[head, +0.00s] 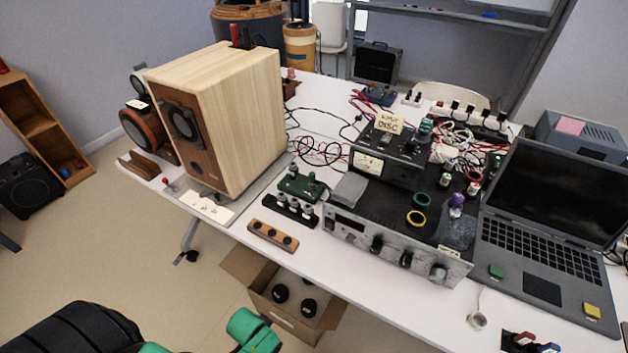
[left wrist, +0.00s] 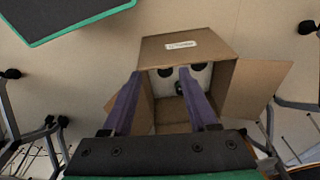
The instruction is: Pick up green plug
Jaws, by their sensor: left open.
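I cannot make out with certainty which item is the green plug. A green ring (head: 420,200) lies on top of the silver-fronted amplifier (head: 395,245). My left gripper (left wrist: 160,74) is open, with its two purple fingers apart and nothing seen between them. It points down toward an open cardboard box (left wrist: 225,95) below the table level. In the head view, my left arm is at the bottom left, and its fingertips do not show. My right gripper is in neither view.
The wooden speaker (head: 230,110) stands on the left of the white table (head: 385,315). The laptop (head: 545,240) is on the right. Tangled cables (head: 465,150) lie behind the amplifier. The cardboard box (head: 290,318) sits under the table's front edge with dark round items inside.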

